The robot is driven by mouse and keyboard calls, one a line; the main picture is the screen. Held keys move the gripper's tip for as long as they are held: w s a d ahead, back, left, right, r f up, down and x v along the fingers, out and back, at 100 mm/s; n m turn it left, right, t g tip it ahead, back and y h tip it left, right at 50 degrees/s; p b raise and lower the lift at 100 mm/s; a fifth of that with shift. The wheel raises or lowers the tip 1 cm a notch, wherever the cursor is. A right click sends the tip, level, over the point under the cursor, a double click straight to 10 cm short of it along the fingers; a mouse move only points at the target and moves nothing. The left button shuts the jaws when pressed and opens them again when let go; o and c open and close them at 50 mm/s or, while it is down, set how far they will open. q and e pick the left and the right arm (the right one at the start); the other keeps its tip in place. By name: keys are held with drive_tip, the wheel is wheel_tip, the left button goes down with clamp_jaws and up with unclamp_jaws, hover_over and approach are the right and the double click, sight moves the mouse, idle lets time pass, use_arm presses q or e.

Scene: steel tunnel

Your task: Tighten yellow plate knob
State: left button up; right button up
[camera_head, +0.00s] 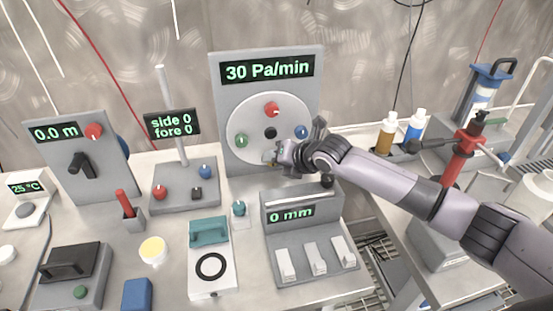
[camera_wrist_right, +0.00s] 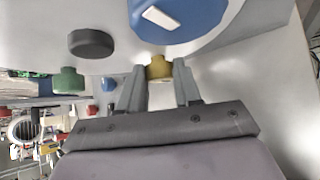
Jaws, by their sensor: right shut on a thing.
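The round plate (camera_head: 240,112) is on the upright grey panel under the "30 Pa/min" display. It carries a red knob (camera_head: 271,109), a green knob (camera_head: 241,140), a blue knob (camera_head: 301,131) and a black centre knob (camera_head: 269,132). The yellow knob (camera_wrist_right: 159,68) shows between the fingers of my right gripper (camera_wrist_right: 159,84) in the wrist view. In the head view my right gripper (camera_head: 278,155) is at the plate's lower edge and largely hides the yellow knob. The right gripper is shut on the yellow knob. My left gripper is not in view.
A box reading "0 mm" (camera_head: 292,213) with white switches stands just below my right gripper. A "side 0 fore 0" display (camera_head: 172,124) on a post stands left of the panel.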

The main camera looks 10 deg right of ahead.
drive_tip(key=o, duration=1)
drive_tip(key=shift+o, duration=0.2)
